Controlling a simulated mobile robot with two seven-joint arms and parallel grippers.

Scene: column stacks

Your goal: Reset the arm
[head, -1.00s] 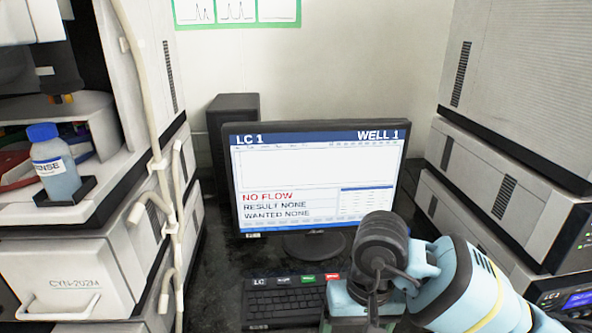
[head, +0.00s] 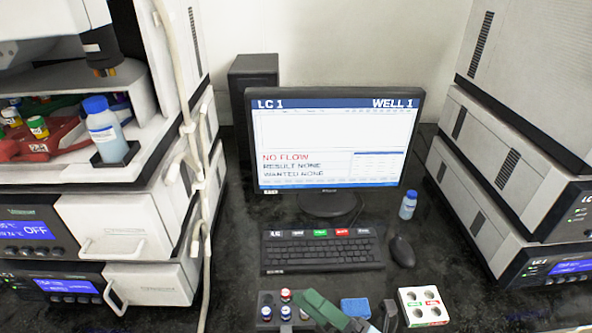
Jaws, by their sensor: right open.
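My right gripper (head: 374,319) shows only in part at the bottom edge of the head view, low over the front of the bench. Its dark fingers are apart and I see nothing held between them. The rest of the right arm is mostly out of the frame. A green piece (head: 320,308) lies just left of the gripper, partly over a dark vial rack (head: 266,302). My left gripper is not in view.
A monitor (head: 335,140) reading NO FLOW stands behind a keyboard (head: 320,250) and mouse (head: 402,251). A small bottle (head: 408,205) stands right of the monitor. A blue block (head: 355,307) and white vial holder (head: 423,307) lie in front. Instrument stacks flank both sides.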

